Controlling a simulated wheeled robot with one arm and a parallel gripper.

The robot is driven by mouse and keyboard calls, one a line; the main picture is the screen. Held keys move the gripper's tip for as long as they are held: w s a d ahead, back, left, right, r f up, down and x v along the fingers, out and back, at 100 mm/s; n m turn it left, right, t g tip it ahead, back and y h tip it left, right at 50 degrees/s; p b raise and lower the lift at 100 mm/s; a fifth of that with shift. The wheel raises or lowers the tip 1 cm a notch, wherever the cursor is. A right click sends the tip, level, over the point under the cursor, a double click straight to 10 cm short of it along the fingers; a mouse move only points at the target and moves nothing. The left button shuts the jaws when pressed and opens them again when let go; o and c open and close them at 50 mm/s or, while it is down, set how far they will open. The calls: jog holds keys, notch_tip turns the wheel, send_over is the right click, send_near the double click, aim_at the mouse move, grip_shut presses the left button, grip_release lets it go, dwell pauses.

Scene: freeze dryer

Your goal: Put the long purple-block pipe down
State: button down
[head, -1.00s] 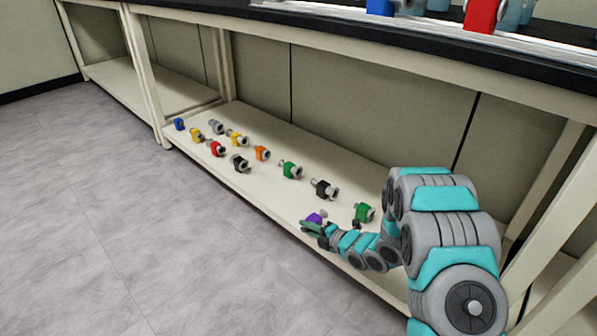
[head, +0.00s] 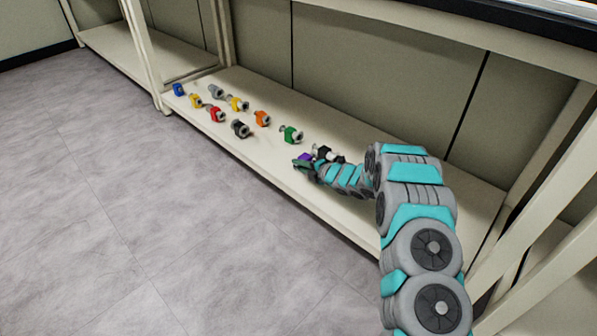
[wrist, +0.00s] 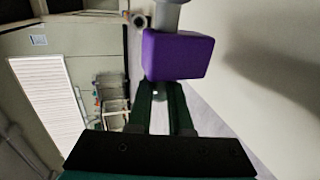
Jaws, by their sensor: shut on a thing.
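The purple-block pipe (head: 304,157) is at the end of my arm, over the lower shelf near its front edge. In the wrist view its purple block (wrist: 178,54) sits at the fingertips, with a grey pipe end (wrist: 172,14) above it. My gripper (head: 302,164) is shut on it; the gripper also shows in the wrist view (wrist: 165,88). I cannot tell whether the pipe touches the shelf. The black-block pipe (head: 323,153) is just behind and to the right of it, partly hidden by my arm.
The cream shelf (head: 262,163) holds several other pipes, among them a green one (head: 290,134), an orange one (head: 262,118), a dark one (head: 240,128) and a red one (head: 216,113). Bare shelf lies in front of the green pipe. A shelf post (head: 143,55) stands left.

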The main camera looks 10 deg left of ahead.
jog(key=shift+w+a, duration=0.15)
jog(key=shift+w, duration=0.35)
jog(key=shift+f, duration=1.8)
jog(key=shift+f+b, duration=0.1)
jog(key=shift+b, duration=0.2)
jog(key=c, duration=0.8)
grip_release()
jog(key=shift+c, duration=0.2)
jog(key=shift+s+d+r, duration=0.15)
jog(key=shift+d+r, duration=0.05)
jog(key=p+v, duration=0.1)
jog(key=v, duration=1)
jog(key=shift+s+d, duration=0.1)
jog(key=shift+s, duration=0.1)
jog(key=shift+d+r, duration=0.1)
jog(key=shift+r, duration=0.05)
